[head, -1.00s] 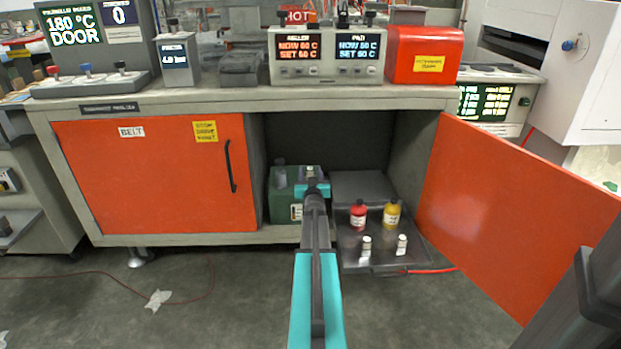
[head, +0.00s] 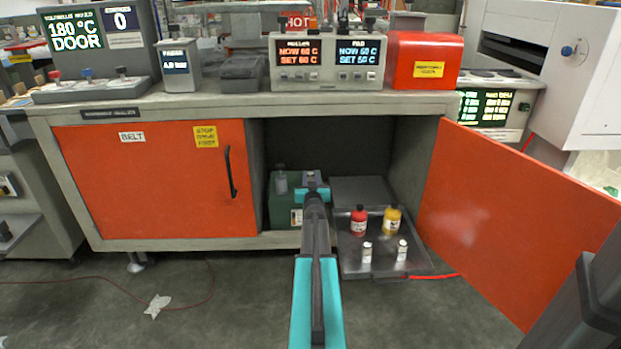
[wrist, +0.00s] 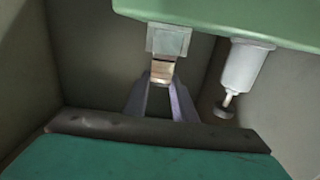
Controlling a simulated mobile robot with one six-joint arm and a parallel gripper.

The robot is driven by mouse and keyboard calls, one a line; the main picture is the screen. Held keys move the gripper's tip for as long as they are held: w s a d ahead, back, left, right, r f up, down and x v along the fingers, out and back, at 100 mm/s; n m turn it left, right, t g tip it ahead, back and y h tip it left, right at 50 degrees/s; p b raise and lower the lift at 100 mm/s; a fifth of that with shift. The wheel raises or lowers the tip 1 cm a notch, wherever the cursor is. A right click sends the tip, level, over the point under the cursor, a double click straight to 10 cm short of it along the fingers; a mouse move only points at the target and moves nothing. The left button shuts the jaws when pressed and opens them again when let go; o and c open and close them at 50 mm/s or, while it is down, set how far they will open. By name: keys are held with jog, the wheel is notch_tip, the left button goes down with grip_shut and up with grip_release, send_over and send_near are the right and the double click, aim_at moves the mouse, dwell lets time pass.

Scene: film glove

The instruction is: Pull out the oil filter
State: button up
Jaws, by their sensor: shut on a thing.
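The green pump unit (head: 283,212) sits inside the open cupboard, and its green body (wrist: 250,18) crosses the top of the wrist view. A grey block (wrist: 168,40) with a brass-coloured striped end projects from it; I take this to be the oil filter. My gripper (wrist: 161,84) is shut on the brass-coloured end. The block still meets the green body. In the head view my gripper (head: 312,190) reaches into the cupboard, and my arm hides part of the pump.
A pale cylinder with a dark knob (wrist: 243,68) is close beside the fingers. A metal tray (head: 411,258) right of my arm holds a red bottle (head: 358,221), a yellow bottle (head: 392,221) and two small vials. The open orange door (head: 500,220) bounds the right side.

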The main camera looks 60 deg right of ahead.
jog(key=shift+r+p, duration=1.75)
jog(key=shift+r, duration=1.15)
dwell(0.4)
notch_tip(320, 180, up, 3)
jog(key=shift+f+p, duration=0.1)
jog(key=shift+p, duration=0.9)
jog(key=shift+s, duration=0.1)
